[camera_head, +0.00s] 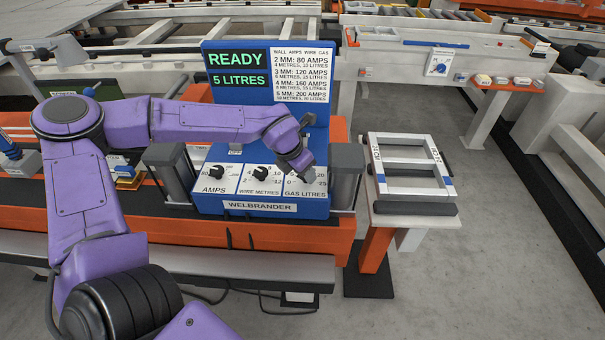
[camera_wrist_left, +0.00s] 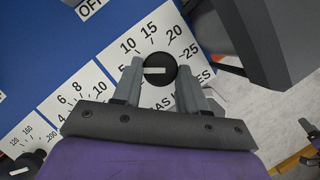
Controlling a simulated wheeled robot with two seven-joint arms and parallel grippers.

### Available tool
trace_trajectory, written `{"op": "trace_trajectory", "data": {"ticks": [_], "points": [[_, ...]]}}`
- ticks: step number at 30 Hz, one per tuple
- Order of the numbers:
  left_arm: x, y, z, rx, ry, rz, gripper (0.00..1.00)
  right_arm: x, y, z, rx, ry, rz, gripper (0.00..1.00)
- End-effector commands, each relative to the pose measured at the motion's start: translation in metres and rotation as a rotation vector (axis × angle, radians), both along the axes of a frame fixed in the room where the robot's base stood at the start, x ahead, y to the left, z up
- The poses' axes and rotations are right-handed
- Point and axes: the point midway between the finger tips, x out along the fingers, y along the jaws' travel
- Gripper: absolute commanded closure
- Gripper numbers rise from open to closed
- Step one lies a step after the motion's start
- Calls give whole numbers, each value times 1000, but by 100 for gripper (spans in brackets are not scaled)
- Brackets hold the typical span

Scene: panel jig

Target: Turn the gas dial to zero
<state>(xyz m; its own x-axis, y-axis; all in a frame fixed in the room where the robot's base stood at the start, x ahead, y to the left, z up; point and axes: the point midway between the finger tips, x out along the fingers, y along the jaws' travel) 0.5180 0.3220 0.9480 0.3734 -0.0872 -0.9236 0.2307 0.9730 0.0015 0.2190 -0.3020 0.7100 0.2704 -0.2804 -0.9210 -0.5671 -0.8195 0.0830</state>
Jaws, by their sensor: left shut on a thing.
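The welder's blue panel (camera_head: 262,208), labelled WELBRANDER, carries AMPS, WIRE METRES and GAS LITRES dials. My left gripper (camera_head: 303,164) is down over the gas scale at the panel's right and mostly hides the dial in the head view. In the left wrist view, the round black gas dial (camera_wrist_left: 160,72) sits between the two grey fingers of my left gripper (camera_wrist_left: 159,68), which is shut on it. The dial's white mark lies towards the 5 side; the zero is hidden. The screen (camera_head: 238,69) reads READY, 5 LITRES. My right gripper is not in view.
The AMPS dial (camera_head: 217,171) and WIRE METRES dial (camera_head: 260,172) are left of the gas dial. Dark grey posts stand on both sides, the right one (camera_head: 346,172) close to the gripper. A white frame (camera_head: 408,189) lies on a stand further right.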

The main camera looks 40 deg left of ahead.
Motion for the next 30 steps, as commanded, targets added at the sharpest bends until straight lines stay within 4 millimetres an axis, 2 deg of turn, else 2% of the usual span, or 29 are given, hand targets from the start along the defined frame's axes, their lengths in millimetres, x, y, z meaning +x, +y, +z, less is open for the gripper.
{"op": "trace_trajectory", "data": {"ticks": [1,18,30], "points": [[0,-1,-4,2,-3,40,88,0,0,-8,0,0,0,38],[1,-6,-3,0,-3,556,88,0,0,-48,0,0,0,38],[2,-8,-1,-2,-2,760,89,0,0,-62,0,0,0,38]]}}
